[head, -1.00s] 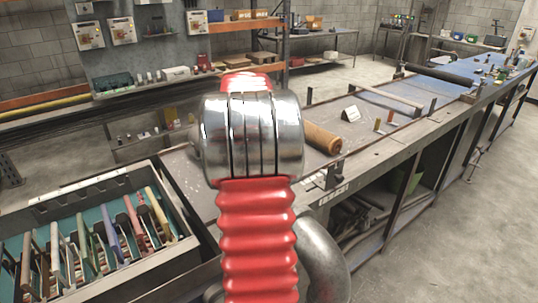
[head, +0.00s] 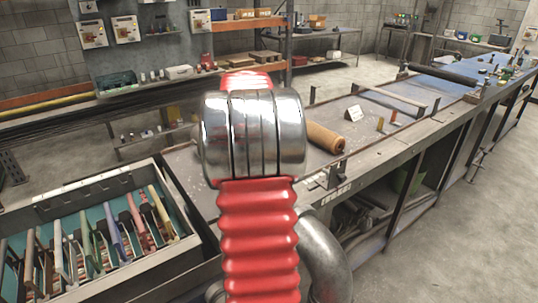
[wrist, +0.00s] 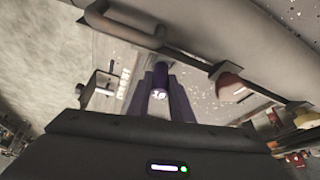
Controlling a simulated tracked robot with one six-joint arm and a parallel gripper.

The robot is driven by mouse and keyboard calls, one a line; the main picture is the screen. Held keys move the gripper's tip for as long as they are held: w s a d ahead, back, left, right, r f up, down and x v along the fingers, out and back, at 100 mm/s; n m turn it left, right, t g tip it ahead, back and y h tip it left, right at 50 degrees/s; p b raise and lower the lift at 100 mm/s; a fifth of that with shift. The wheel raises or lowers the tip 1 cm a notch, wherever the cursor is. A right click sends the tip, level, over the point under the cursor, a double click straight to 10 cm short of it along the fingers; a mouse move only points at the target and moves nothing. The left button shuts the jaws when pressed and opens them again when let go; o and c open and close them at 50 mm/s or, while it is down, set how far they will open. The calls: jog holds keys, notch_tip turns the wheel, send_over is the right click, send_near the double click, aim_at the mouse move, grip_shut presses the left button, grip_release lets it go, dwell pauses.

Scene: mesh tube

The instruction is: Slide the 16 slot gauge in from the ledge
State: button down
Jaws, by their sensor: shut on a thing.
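My gripper (wrist: 160,105) shows in the wrist view as dark purplish fingers closed on a dark purple slot gauge (wrist: 157,76). The gauge's near end bears a white number that reads 16. In the head view the gripper and the held gauge are hidden behind my red and chrome arm. The ledge cannot be told for sure; a long edge runs past the gauge along a speckled grey surface (wrist: 200,35) in the wrist view.
An open box (head: 190,240) of coloured upright gauges stands at lower left. The long bench (head: 375,140) carries a brown roll (head: 325,138) and a white sign (head: 353,114). In the wrist view, a bent brown bar (wrist: 125,28) and a small box-like fitting (wrist: 98,86) lie near the gauge.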

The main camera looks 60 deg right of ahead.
jog(key=shift+w+a, duration=0.1)
jog(key=shift+a, duration=0.1)
dwell(0.4)
jog(key=c, duration=1.5)
grip_release()
jog(key=v, duration=1.3)
jog(key=shift+a+r, duration=0.15)
jog(key=shift+r, duration=0.2)
